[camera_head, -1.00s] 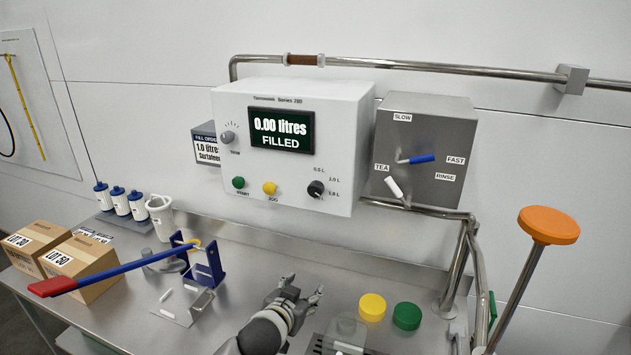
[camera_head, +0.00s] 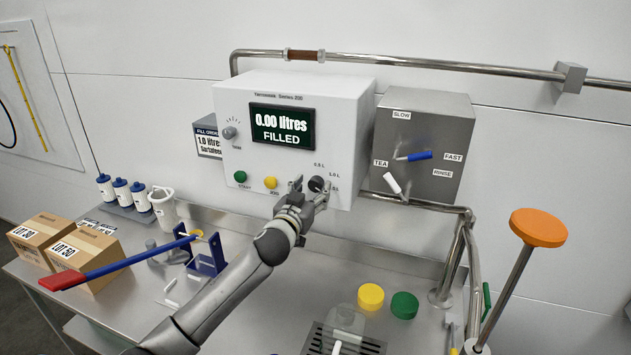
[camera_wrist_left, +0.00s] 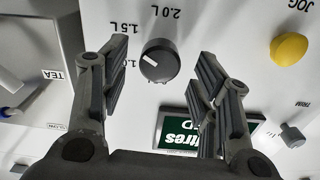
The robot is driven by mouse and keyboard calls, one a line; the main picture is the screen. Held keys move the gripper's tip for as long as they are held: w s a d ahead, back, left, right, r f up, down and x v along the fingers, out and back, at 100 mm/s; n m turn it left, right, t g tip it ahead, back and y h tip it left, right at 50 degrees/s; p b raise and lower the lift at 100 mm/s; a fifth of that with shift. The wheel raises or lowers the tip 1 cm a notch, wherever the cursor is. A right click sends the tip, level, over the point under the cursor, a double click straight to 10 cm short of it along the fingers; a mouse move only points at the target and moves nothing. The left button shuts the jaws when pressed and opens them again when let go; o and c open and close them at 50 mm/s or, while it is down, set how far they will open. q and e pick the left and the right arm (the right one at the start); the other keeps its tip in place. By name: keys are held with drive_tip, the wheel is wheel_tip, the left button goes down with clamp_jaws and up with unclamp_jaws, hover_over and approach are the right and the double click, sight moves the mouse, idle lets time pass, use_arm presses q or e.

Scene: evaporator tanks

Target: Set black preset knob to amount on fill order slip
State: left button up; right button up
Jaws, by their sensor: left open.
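The black preset knob (camera_head: 317,184) is on the lower right front of the white control box (camera_head: 345,115). In the left wrist view the knob (camera_wrist_left: 158,62) shows inverted, its white mark pointing left, toward the partly hidden 1.0 label; labels 1.5 L and 2.0 L stand around it. The fill order slip (camera_head: 209,143), left of the box and partly hidden by it, reads 1.0 litres. My left gripper (camera_head: 311,187) is open in front of the knob. In the wrist view the knob lies between its fingers, with a gap on both sides; I see no contact.
The display (camera_head: 282,127) reads 0.00 litres, FILLED. A yellow button (camera_head: 270,182) and a green button (camera_head: 240,176) are left of my gripper. A grey valve box (camera_head: 415,130) with blue and white handles stands close right.

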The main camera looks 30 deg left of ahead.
sight(314, 186)
use_arm(q)
drive_tip(key=shift+p+x, duration=0.35)
drive_tip(key=shift+x, duration=1.3)
drive_tip(key=shift+c, duration=0.5)
drive_tip(key=c, duration=0.9)
